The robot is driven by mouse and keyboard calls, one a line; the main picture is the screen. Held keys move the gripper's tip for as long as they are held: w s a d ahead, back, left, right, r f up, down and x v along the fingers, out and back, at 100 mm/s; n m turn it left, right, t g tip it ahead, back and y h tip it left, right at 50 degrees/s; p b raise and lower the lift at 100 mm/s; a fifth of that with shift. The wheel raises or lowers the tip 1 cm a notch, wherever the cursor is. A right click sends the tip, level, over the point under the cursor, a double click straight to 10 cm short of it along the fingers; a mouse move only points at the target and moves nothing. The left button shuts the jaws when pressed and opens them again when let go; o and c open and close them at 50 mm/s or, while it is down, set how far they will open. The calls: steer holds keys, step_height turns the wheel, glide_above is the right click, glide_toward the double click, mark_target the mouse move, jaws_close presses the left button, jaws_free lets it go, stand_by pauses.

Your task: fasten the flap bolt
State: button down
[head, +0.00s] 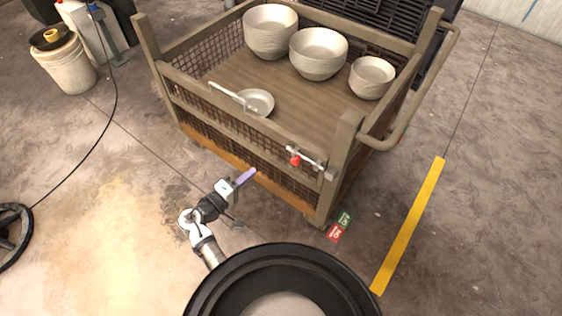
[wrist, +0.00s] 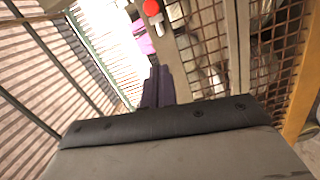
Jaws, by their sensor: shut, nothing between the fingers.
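The flap bolt (head: 312,161) is a pale metal rod with a red knob (head: 295,161). It sits on the upper front rail of the brown mesh-sided cart (head: 232,118), near the right corner post. The red knob also shows at the top of the wrist view (wrist: 151,8). I cannot tell whether the rod sits in the post. My gripper (head: 247,176) has purple fingers and is in front of the cart's lower front edge, left of and below the knob. Its fingers (wrist: 157,86) are shut and empty, apart from the knob.
A curved handle (head: 419,107) juts out at the right. The floor in front is mostly clear, with a yellow stripe (head: 410,222) at right.

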mark_target(304, 159)
steer(key=shift+w+d, duration=0.1)
steer(key=w+d+p, duration=0.1)
steer(key=w+d, duration=0.1)
steer(key=d, duration=0.1)
steer(key=w+d+p, duration=0.1)
steer(key=w+d, duration=0.1)
steer(key=d, duration=0.1)
steer(key=w+d+p, duration=0.1)
steer(key=w+d, duration=0.1)
steer(key=d, duration=0.1)
steer(key=shift+f+p, duration=0.3)
steer(key=shift+p, duration=0.05)
steer(key=shift+s+d+f, duration=0.2)
steer(key=shift+d, duration=0.25)
steer(key=shift+s+d, duration=0.65)
steer(key=shift+d, duration=0.2)
steer(key=shift+s+d, duration=0.6)
steer(key=shift+d, duration=0.25)
